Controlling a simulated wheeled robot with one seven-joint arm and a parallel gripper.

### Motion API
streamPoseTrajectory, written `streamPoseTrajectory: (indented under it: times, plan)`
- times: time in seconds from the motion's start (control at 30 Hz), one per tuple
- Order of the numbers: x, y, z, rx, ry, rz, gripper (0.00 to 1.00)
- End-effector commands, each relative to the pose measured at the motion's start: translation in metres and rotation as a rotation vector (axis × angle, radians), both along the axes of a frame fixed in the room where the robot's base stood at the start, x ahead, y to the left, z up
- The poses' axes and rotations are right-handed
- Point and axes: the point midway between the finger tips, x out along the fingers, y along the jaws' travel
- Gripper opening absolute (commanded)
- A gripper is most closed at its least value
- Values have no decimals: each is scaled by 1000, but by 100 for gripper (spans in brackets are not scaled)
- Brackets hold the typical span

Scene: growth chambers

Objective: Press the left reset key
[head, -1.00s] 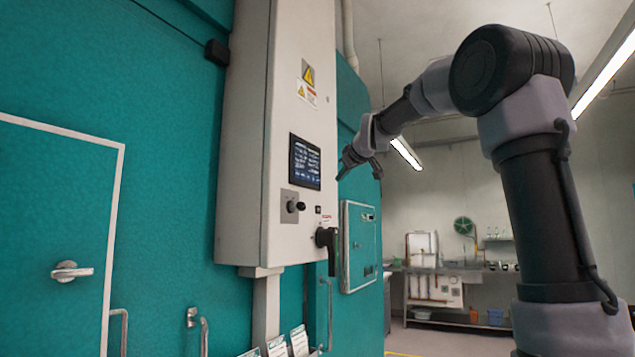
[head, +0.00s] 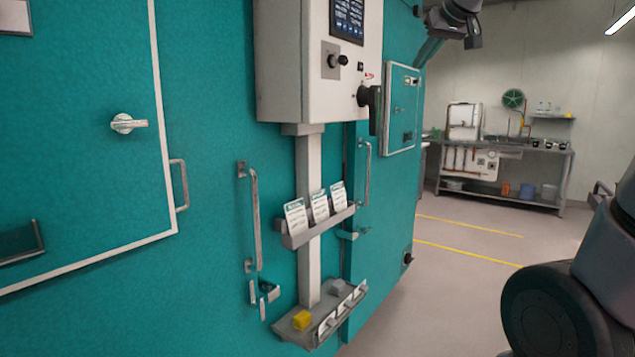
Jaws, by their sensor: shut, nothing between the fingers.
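A low ledge (head: 291,331) sticks out at the foot of the white post on the teal chamber wall. A yellow block-like key (head: 302,320) sits at its left and a grey one (head: 338,287) farther back at its right. Small labelled plates line the ledge's front edge; their print is too small to read. I cannot read which key is a reset key. My gripper (head: 424,57) is at the top, right of the control box, well above and apart from the ledge. Its fingers look shut and empty, and the picture's top edge cuts off part of the arm.
The control box (head: 282,65) with a screen (head: 347,18), knob and black handle (head: 370,100) overhangs the post. A card rack (head: 318,230) juts out above the ledge, and a handle (head: 255,215) stands left of it. The floor (head: 430,310) right of the wall is clear.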

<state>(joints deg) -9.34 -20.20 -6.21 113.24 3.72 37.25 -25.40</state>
Motion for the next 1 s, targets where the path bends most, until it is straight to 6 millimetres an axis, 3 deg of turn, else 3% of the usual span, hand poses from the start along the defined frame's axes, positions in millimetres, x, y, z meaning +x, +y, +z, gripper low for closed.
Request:
streamPoseTrajectory:
  times: [0.03,0.2,0.3,0.4,0.57,1.0]
  plan:
    - [-35,-4,-23,55,60,-41,0]
    - [-129,-7,-101,212,257,-192,0]
    - [-169,-7,-138,273,341,-270,0]
    - [-194,-7,-163,309,395,-326,0]
    - [-210,-7,-179,334,430,-365,0]
    - [-209,-6,-178,333,430,-364,0]
